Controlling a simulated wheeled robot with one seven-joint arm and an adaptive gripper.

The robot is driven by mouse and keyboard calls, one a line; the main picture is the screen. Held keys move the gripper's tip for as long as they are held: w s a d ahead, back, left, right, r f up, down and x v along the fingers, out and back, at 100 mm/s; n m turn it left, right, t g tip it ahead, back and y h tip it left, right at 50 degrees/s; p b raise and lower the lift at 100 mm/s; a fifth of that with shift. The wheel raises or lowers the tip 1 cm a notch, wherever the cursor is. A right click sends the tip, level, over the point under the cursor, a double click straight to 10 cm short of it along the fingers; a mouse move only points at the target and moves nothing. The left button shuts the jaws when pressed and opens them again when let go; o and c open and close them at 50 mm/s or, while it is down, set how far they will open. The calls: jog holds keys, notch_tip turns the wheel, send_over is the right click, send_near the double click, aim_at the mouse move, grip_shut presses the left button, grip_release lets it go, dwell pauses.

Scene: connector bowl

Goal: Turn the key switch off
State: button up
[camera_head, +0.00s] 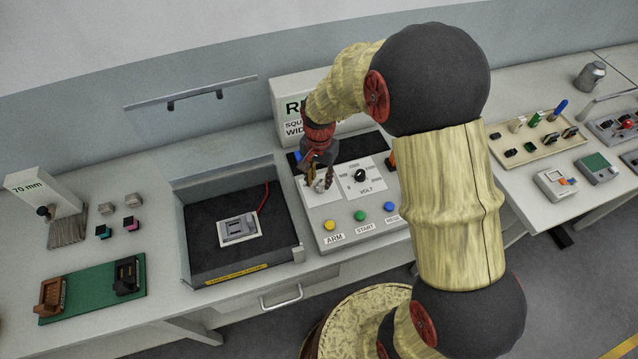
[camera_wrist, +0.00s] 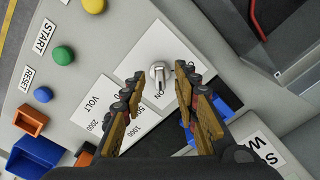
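The key switch (camera_wrist: 157,48) is a silver knob on a white plate in the wrist view, with an "ON" label on the near side, partly covered by my gripper. My gripper (camera_wrist: 160,76) is open, its two fingers apart. The fingertips are at the near edge of the switch, one to each side; I cannot tell whether they touch it. In the head view my gripper (camera_head: 320,182) points down over the left plate of the grey control panel (camera_head: 338,235). It mostly hides the switch there.
Beside the switch are a black VOLT dial (camera_head: 360,175) and yellow, green and blue buttons (camera_head: 360,215). An open dark tray (camera_head: 215,190) with a grey device stands left of the panel. A white sign box (camera_head: 290,95) stands behind it.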

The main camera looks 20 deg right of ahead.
jog(key=shift+f, duration=1.15)
jog(key=shift+c, duration=1.1)
grip_shut()
